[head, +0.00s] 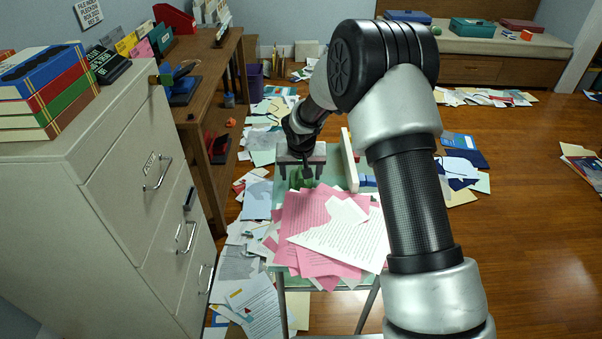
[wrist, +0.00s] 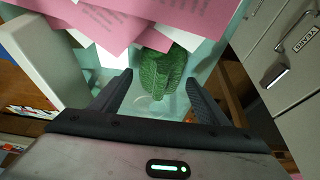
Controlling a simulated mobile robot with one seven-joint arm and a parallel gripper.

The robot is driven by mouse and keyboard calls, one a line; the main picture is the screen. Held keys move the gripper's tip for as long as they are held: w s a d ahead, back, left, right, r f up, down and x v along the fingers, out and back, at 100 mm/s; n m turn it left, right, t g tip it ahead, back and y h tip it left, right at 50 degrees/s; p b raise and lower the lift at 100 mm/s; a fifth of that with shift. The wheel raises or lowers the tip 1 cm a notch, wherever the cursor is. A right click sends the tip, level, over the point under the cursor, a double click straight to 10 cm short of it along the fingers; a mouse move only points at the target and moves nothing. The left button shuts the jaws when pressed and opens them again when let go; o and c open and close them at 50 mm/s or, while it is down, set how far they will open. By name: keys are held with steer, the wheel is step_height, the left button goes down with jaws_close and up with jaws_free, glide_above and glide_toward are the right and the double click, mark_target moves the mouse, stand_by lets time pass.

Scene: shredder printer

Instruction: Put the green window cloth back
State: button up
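The green window cloth (head: 296,183) is a small, crumpled, dark green textured piece on the pale green tabletop (head: 335,183). In the wrist view the cloth (wrist: 163,73) lies at the edge of the pink papers, which seem to cover part of it. My gripper (head: 301,178) is over the cloth, pointing down. In the wrist view my gripper (wrist: 160,80) is open, with one finger on each side of the cloth's near end and nothing held. I cannot tell whether the fingers touch the cloth.
Pink papers (head: 305,215) and a white sheet (head: 346,240) cover the near tabletop. A white upright panel (head: 349,160) stands right of my gripper. A filing cabinet (head: 118,170) and wooden desk (head: 205,105) stand left. Papers litter the floor; open floor (head: 530,220) lies right.

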steer(key=shift+s+r, duration=0.1)
steer(key=shift+r, duration=0.45)
steer(key=s+d+r+p, duration=0.1)
steer(key=s+d+r, duration=0.2)
steer(key=s+r, duration=0.45)
steer(key=s+d+r+p, duration=0.1)
steer(key=s+d+r, duration=0.3)
steer(key=r, duration=0.6)
steer(key=s+d+r, duration=0.3)
steer(key=s+r, duration=0.4)
steer(key=r, duration=0.2)
steer(key=s+d+r, duration=0.1)
steer(key=s, duration=0.8)
steer(key=s+d+r+t, duration=0.1)
steer(key=s+d+r, duration=0.1)
steer(key=s, duration=0.8)
step_height(320, 180, up, 18)
steer(key=p, duration=1.8)
steer(key=shift+r+p, duration=0.25)
steer(key=shift+p, duration=0.05)
